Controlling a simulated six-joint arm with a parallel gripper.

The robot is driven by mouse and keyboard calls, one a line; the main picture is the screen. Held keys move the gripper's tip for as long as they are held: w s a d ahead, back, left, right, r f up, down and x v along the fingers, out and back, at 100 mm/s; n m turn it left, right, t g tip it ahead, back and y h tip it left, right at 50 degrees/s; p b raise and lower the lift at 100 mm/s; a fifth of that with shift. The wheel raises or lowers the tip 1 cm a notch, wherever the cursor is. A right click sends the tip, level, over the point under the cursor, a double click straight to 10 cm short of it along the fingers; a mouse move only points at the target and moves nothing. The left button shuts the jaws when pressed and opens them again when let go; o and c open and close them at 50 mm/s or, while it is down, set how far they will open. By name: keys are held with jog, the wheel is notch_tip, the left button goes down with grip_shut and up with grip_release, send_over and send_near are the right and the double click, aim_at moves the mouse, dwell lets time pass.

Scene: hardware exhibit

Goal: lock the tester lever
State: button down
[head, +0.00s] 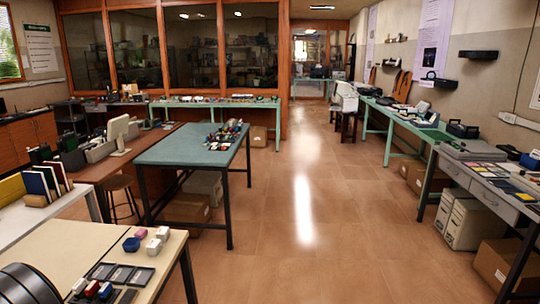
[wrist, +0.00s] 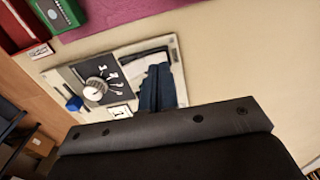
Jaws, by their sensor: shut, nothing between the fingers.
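In the wrist view, a tester (wrist: 66,76) lies on a pale surface. It has a light frame and a dark panel with white markings and a white round knob (wrist: 95,89). A small blue piece (wrist: 74,103) stands out at its left edge; I cannot tell for sure if it is the lever. My gripper (wrist: 159,68) is shut and empty. Its dark fingers reach over the right part of the tester, right of the knob and apart from the blue piece. The gripper body hides what lies below. I cannot make out the tester in the head view.
A red box (wrist: 20,25) and a green box (wrist: 57,14) lie beyond the tester, beside a magenta mat (wrist: 130,15). Bare pale surface (wrist: 240,60) lies to the right. In the head view, a near table (head: 70,245) holds small blocks, and a teal table (head: 185,145) stands behind.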

notch_tip(320, 180, up, 6)
dwell(0.5)
jog(key=d+r+y, duration=0.2)
jog(key=d+r, duration=0.4)
jog(key=r, duration=0.3)
jog(key=shift+r, duration=0.3)
jog(key=shift+w, duration=0.1)
jog(key=a+f, duration=0.2)
jog(key=f, duration=0.2)
jog(key=a+f+h, duration=0.1)
jog(key=a+f, duration=0.1)
jog(key=f, duration=0.2)
jog(key=a+f+h, duration=0.1)
jog(key=a+f, duration=0.1)
jog(key=f, duration=0.2)
jog(key=shift+f, duration=0.9)
